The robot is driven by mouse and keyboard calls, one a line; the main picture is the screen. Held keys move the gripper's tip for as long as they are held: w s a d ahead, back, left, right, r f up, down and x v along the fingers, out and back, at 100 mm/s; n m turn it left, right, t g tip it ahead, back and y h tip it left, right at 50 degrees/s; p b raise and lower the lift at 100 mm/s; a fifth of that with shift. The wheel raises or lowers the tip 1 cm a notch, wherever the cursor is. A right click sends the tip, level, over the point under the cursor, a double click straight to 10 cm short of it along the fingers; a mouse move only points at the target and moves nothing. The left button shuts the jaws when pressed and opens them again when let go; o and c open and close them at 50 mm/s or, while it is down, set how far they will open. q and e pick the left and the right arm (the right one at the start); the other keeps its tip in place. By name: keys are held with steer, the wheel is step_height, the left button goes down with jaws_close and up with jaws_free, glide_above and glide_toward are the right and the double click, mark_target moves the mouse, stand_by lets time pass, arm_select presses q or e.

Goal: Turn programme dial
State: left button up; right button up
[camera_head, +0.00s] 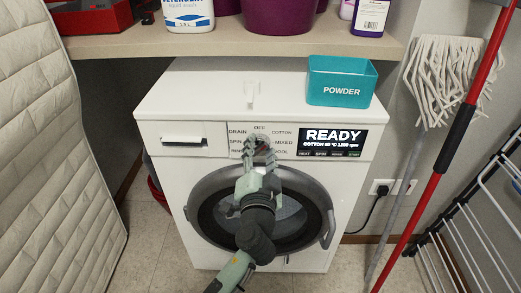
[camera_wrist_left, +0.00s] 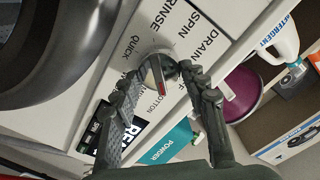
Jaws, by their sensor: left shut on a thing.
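The programme dial (camera_wrist_left: 152,72) is a round pale knob with a red mark, on the front panel of the white washing machine (camera_head: 180,100). In the wrist view the red mark lies on the side towards the COTTON lettering. In the head view the dial is mostly hidden behind my left gripper (camera_head: 260,148). My left gripper (camera_wrist_left: 160,80) is shut on the dial, one finger on each side. The display (camera_head: 332,142) reads READY, with a COTTON line below. DRAIN, OFF, MIXED and other labels ring the dial. My right gripper is not in view.
A teal POWDER box (camera_head: 340,82) stands on the machine top. A shelf (camera_head: 230,46) with a detergent bottle (camera_head: 188,14) and purple containers hangs above. A mop (camera_head: 440,75), a red pole (camera_head: 440,160) and a drying rack (camera_head: 480,220) stand right. A quilted pad (camera_head: 60,150) is left.

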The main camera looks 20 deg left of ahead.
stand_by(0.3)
arm_select(q)
steer(key=o, duration=1.1)
steer(key=shift+o, duration=0.2)
steer(key=v, duration=1.2)
steer(key=x, duration=1.2)
